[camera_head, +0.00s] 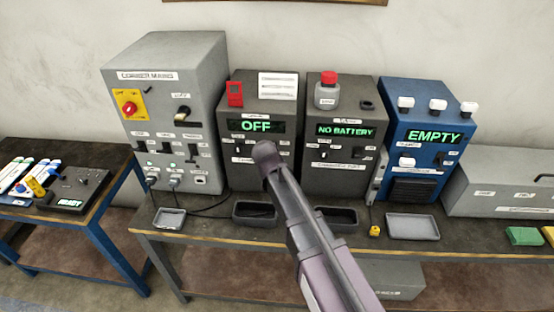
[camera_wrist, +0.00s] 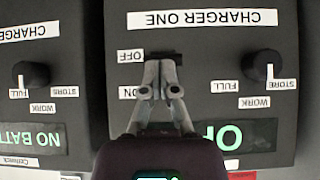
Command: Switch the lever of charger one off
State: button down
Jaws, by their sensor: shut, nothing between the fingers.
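Charger one (camera_head: 236,182) is the dark grey box left of the other dark charger, and its green display (camera_head: 256,126) reads OFF. In the wrist view its panel appears upside down, with the label CHARGER ONE (camera_wrist: 202,18). The dark lever (camera_wrist: 166,55) sits level with the OFF label (camera_wrist: 131,56), away from the ON label (camera_wrist: 128,92). My gripper (camera_wrist: 160,66) is shut and empty, its fingertips right at the lever. I cannot tell whether they touch it. In the head view my arm hides the lever area.
A second dark charger (camera_head: 340,178) reading NO BATTERY stands close beside charger one. A blue unit (camera_head: 425,158) reading EMPTY is further right. The grey mains cabinet (camera_head: 165,75) is on the left. Small trays (camera_head: 412,228) lie along the bench front. A knob (camera_wrist: 262,66) is near my fingers.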

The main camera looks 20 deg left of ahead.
jog(key=shift+f+t+b, duration=0.25)
jog(key=shift+t+b, duration=0.05)
jog(key=shift+b, duration=0.1)
jog(key=shift+a+r, duration=0.1)
jog(key=shift+r, duration=0.15)
jog(key=shift+r+p, duration=0.65)
jog(key=shift+p, duration=0.25)
jog(key=s+d+f+p+v, duration=0.1)
jog(key=f+p+v, duration=0.1)
jog(key=p+v, duration=0.5)
jog(key=v, duration=0.7)
jog(key=shift+s, duration=0.2)
